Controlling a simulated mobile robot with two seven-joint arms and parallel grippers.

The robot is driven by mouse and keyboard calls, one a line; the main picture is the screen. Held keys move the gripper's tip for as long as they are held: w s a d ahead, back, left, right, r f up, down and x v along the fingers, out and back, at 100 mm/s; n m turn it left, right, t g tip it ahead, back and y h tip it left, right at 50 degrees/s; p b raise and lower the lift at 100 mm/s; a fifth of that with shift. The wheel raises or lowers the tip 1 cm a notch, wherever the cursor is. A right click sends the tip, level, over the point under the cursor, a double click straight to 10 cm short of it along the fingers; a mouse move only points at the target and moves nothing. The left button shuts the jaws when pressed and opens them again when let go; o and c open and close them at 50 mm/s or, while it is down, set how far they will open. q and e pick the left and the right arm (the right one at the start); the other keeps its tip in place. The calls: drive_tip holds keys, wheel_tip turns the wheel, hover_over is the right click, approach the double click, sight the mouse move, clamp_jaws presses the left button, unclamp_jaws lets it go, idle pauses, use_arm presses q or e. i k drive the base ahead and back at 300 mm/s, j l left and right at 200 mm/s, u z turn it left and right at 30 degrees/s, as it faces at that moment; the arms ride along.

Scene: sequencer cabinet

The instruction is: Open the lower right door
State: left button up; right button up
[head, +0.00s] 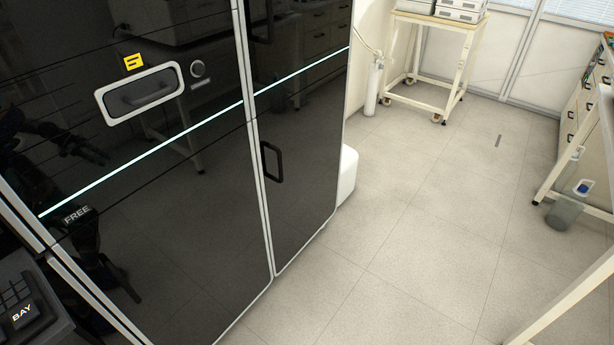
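The sequencer cabinet fills the left of the head view, with glossy black doors in light frames. The lower right door (300,195) is the narrow panel at the cabinet's right side, and it looks shut. Its black loop handle (271,161) stands upright near the door's left edge. A wider lower door (185,235) lies to its left, also shut. Neither of my grippers is directly in view. Dark arm shapes at the far left of the glossy panels look like reflections.
The floor (410,235) right of the cabinet is clear. A white box (347,176) stands against the cabinet's side. A cart (425,62), a white cylinder (373,88) and a bin (566,211) stand farther off. A recessed drawer handle (140,94) is at upper left.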

sight(298, 141)
drive_tip(key=u, duration=0.6)
drive_tip(key=i+l+u, duration=0.2)
drive_tip(key=l+u, duration=0.2)
drive_tip(key=i+l+u, duration=0.1)
drive_tip(key=l+u, duration=0.2)
drive_tip(key=u, duration=0.15)
drive_tip(key=i+l+u, duration=0.1)
drive_tip(key=l, duration=0.45)
drive_tip(key=i+l+u, duration=0.1)
drive_tip(key=l, duration=0.4)
drive_tip(key=l+u, duration=0.1)
drive_tip(key=l, duration=0.45)
drive_tip(key=i, duration=0.05)
